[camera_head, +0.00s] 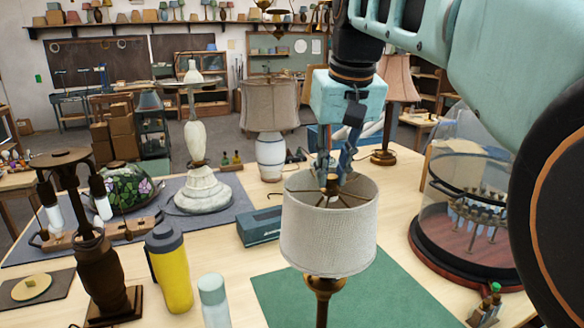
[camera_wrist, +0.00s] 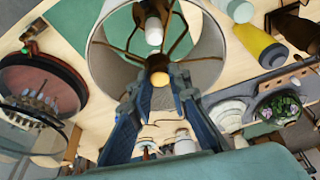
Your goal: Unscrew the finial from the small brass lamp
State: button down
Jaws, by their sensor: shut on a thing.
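The small brass lamp has a pale woven shade (camera_head: 328,235) and a brass stem (camera_head: 323,288), and it stands upright on the table. The shade's round opening, its spokes and a white bulb (camera_wrist: 154,32) show in the wrist view. My gripper (camera_head: 333,180) points down into the top of the shade, at its centre. In the wrist view its two fingertips (camera_wrist: 157,84) close on the small brass finial (camera_wrist: 158,76) where the spokes meet. The fingers hide part of the finial, and its thread cannot be seen.
A yellow bottle (camera_head: 171,268) and a pale bottle (camera_head: 213,300) stand left of the lamp. A teal case (camera_head: 260,227) lies behind it. A glass dome (camera_head: 475,205) stands at right. The green mat (camera_head: 390,295) has bare room right of the lamp.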

aim_at(333, 177)
jog(key=n, duration=0.2)
jog(key=shift+r+n+y+p, duration=0.1)
jog(key=shift+n+y+p, duration=0.2)
jog(key=shift+y+p, duration=0.1)
jog(key=shift+r+p, duration=0.45)
jog(key=shift+r, duration=1.25)
jog(key=shift+d, duration=0.1)
